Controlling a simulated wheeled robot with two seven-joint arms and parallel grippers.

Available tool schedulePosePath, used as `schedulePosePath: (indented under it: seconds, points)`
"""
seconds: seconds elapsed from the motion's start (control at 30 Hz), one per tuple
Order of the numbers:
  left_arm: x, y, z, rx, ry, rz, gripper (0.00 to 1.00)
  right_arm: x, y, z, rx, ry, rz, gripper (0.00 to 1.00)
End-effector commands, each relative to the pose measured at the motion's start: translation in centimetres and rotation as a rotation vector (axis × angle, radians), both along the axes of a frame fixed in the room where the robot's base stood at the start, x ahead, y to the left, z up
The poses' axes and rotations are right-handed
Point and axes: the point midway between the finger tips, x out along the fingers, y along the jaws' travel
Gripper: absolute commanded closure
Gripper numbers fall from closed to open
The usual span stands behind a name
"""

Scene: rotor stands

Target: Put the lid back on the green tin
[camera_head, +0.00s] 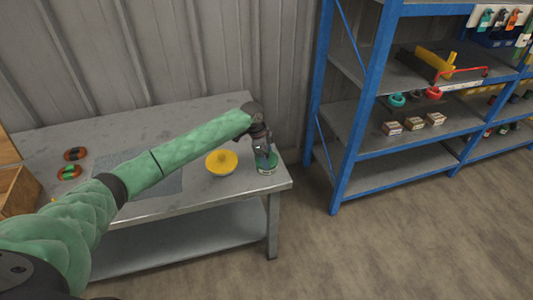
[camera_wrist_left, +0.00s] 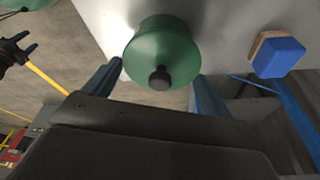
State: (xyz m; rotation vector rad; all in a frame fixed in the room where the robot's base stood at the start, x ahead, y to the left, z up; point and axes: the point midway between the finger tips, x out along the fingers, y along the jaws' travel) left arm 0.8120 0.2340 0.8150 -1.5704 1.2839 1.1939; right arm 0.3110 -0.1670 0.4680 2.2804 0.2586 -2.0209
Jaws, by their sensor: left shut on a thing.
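The green tin (camera_head: 267,170) stands near the right front corner of the metal table, with a pale label on its side. My left gripper (camera_head: 265,158) is right above it, pointing down and partly hiding its top. In the left wrist view the round green lid (camera_wrist_left: 160,45) with a black knob lies between my two blue fingers, which are shut on it. The lid hides the tin there. I cannot tell whether the lid is seated on the tin or just above it. My right gripper is not seen in the head view.
A yellow round lidded container (camera_head: 221,162) stands just left of the tin. A blue and tan block (camera_wrist_left: 278,55) shows in the wrist view. Orange and green round items (camera_head: 70,172) and a wooden crate (camera_head: 16,187) are at the left. A blue shelf unit (camera_head: 349,150) stands right of the table.

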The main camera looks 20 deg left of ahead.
Motion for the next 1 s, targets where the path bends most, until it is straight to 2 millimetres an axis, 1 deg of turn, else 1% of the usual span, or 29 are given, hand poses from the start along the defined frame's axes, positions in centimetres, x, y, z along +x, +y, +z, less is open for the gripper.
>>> schedulePosePath:
  seconds: [0.1,0.37,0.73,0.77,0.8,0.83,1.0]
  points:
    - [0.0,0.0,-0.2,0.0,0.0,0.0,0.39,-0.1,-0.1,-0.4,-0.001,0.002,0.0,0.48]
    - [0.0,0.0,-0.3,0.0,0.0,0.0,0.39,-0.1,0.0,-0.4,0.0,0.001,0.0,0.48]
    - [0.0,0.0,-1.2,-0.001,0.0,0.0,0.39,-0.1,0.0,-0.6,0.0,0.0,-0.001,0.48]
    - [0.0,0.0,-1.2,-0.001,0.0,0.0,0.1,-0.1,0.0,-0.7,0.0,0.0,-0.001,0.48]
    - [0.0,0.0,-1.2,-0.001,0.0,0.0,0.03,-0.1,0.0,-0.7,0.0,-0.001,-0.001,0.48]
    - [0.0,0.0,-1.2,-0.001,0.0,0.0,0.0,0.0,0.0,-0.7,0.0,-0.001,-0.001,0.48]
    - [0.0,0.0,-1.2,-0.001,0.0,0.0,0.0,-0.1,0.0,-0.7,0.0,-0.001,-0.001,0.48]
